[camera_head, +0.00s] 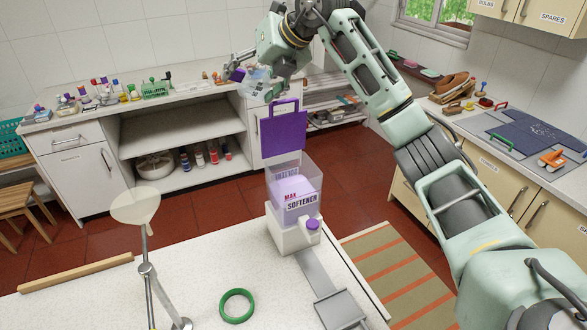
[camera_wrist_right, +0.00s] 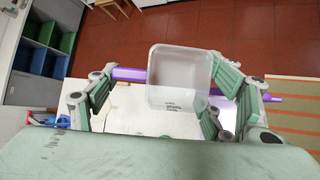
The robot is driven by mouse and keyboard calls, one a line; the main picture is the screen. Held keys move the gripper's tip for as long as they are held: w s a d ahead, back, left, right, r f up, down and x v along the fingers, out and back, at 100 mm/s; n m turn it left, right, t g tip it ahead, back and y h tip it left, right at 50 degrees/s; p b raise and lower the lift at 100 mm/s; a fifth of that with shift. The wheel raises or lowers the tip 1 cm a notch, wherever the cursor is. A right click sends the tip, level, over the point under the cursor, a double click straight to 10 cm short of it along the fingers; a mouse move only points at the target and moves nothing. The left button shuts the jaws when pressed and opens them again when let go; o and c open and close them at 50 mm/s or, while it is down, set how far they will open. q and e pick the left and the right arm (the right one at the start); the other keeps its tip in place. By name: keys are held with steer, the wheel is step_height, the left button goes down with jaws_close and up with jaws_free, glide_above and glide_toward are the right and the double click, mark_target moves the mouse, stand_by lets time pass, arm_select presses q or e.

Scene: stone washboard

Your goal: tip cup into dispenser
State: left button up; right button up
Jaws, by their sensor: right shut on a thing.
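The dispenser (camera_head: 294,205) stands on the near white counter. It has a clear tank labelled MAX SOFTENER, a white base and a raised purple lid (camera_head: 283,132). The tank shows lilac contents. My right gripper (camera_head: 270,84) is shut on a clear cup (camera_head: 256,82), high above and behind the dispenser. The cup looks tilted in the head view; its contents cannot be made out. In the right wrist view, the clear cup (camera_wrist_right: 180,80) sits between the fingers, with the purple lid (camera_wrist_right: 130,74) partly behind it. My left gripper is not in view.
A green ring (camera_head: 236,306), a metal stand with a pale disc (camera_head: 136,205), a wooden rod (camera_head: 76,273) and a grey tray (camera_head: 340,310) are on the near counter. A striped rug (camera_head: 395,265) lies on the red floor.

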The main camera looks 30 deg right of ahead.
steer(key=w+a+f+n+g+h, duration=0.1)
steer(key=w+a+f+g+h, duration=0.2)
steer(key=a+f+h, duration=0.1)
steer(key=shift+a+f+h, duration=0.25)
steer(key=shift+f+h, duration=0.05)
steer(key=shift+f, duration=0.6)
step_height(320, 180, up, 6)
steer(key=shift+f, duration=0.1)
